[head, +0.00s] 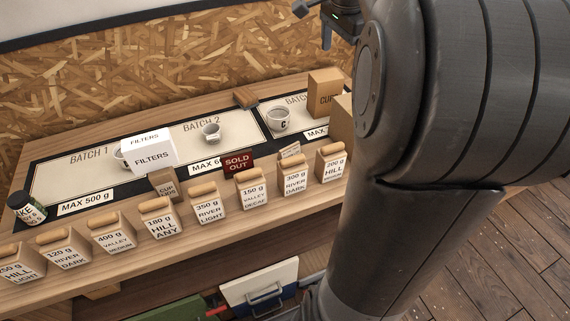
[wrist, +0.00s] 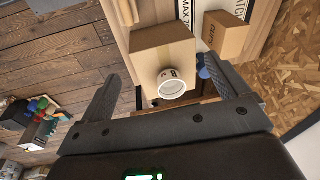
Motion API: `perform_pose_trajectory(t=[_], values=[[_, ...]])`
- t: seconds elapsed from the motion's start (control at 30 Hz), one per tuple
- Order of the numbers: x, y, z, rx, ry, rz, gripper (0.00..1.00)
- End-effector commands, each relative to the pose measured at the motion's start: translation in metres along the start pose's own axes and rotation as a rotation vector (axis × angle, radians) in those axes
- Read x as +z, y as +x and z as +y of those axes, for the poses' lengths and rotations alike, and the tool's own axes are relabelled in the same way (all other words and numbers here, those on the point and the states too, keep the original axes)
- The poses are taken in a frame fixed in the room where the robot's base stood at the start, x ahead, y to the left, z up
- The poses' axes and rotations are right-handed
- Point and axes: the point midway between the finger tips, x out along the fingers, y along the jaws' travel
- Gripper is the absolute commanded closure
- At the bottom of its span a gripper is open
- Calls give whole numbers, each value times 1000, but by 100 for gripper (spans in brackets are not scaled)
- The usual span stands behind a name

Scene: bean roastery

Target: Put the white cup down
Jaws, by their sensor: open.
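A white cup (wrist: 172,86) with a dark mark on its side shows in the wrist view. It lies between my fingers in the picture, over the near edge of a cardboard box (wrist: 160,45). I cannot tell whether it rests on that box. My gripper (wrist: 162,66) is open, with a gap between each finger and the cup.
A second box marked CUP (head: 323,92) stands on the wooden counter (head: 290,208). Several labelled bean bags (head: 161,222) line its front edge. A red sold-out sign (head: 239,164) stands behind them. The Batch 2 mat (head: 185,148) has bare room around its small cup.

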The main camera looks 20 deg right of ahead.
Motion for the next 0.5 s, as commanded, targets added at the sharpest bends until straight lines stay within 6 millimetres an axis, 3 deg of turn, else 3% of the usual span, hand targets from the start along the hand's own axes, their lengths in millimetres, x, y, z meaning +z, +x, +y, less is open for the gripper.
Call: perform_pose_trajectory(t=[0.03, 0.2, 0.5], values=[[24, -5, 9, -31, -103, 2, 8], [90, -7, 41, -123, -454, 25, 8], [187, 17, 115, -272, -1055, 113, 8]])
